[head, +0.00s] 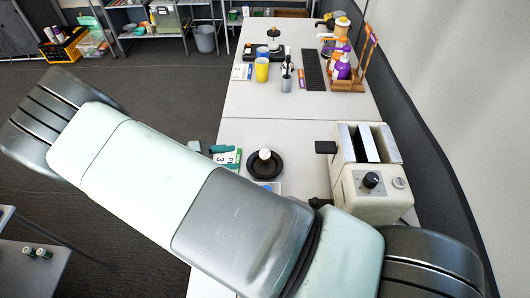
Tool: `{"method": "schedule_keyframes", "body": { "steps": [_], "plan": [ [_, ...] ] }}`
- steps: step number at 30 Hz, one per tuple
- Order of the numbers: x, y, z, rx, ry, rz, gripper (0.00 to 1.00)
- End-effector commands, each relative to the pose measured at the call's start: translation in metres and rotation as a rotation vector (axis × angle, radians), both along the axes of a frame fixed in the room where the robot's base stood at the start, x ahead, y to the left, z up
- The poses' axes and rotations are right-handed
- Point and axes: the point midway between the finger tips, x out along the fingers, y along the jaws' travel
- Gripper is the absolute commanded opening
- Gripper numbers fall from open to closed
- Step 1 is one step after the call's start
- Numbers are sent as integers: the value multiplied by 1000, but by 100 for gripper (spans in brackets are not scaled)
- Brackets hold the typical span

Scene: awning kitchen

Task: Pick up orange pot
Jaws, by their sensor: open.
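No pot that I can clearly identify as orange shows in the head view. A yellow cup (262,71) stands on the far table, and a small orange-and-white container (342,25) stands at its far right; I cannot tell whether either is a pot. My own arm crosses the view from the left to the lower right and hides much of the near table. My gripper is outside the frame or hidden by the arm.
A cream toaster (371,183) stands on the near table (300,150) at the right. A dark round plate (278,174) holds a small white item (265,155). A grey wall runs along the right.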

Motion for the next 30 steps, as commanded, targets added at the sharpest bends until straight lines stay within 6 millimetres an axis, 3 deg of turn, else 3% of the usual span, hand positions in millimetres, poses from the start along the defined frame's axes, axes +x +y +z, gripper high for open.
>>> {"method": "schedule_keyframes", "body": {
  "steps": [4,12,30],
  "plan": [
    [1,-4,-11,-32,-1,30,44],
    [19,-38,-26,-31,0,28,44],
    [46,-89,-41,-27,-2,29,44]
  ]
}}
